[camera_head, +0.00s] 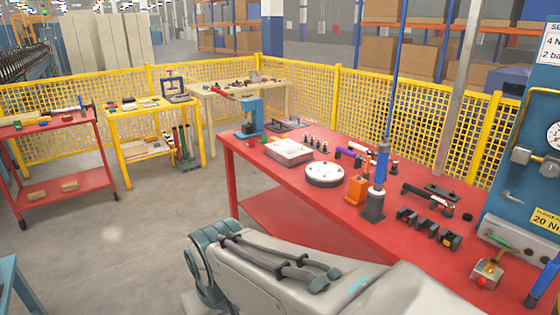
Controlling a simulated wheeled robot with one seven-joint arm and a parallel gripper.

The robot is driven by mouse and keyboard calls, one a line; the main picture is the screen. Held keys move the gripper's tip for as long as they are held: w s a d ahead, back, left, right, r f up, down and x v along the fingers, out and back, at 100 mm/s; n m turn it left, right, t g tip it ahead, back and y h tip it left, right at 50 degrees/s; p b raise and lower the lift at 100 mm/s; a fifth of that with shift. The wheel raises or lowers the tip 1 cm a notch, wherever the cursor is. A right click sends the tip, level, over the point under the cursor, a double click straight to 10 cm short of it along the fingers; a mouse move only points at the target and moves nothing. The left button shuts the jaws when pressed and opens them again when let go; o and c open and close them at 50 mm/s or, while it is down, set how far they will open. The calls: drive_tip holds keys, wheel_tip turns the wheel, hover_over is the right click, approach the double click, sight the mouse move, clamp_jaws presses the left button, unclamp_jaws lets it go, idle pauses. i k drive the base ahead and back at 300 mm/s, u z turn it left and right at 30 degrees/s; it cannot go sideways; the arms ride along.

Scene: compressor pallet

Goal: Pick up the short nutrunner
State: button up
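An upright blue tool with a grey lower end (380,172) stands in a dark holder (373,207) on the red bench (300,189). A black elongated tool (428,196) lies to its right, and a purple tool (351,152) lies behind it to the left. I cannot tell for sure which of these is the short nutrunner. My grey arm with a teal joint crosses the foreground, in front of the bench. My gripper is not in view.
An orange block-like object (357,190), a white round disc (324,173), a shallow tray (289,152) and black blocks (428,228) crowd the bench. A blue gauge panel (530,120) stands at right. Yellow mesh fencing (420,115) runs behind. Floor at left is clear.

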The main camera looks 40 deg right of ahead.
sight(377, 191)
drive_tip(key=z, duration=0.2)
drive_tip(key=i, duration=1.2)
drive_tip(key=z, duration=1.25)
drive_tip(key=i, duration=0.55)
drive_tip(key=z, duration=0.55)
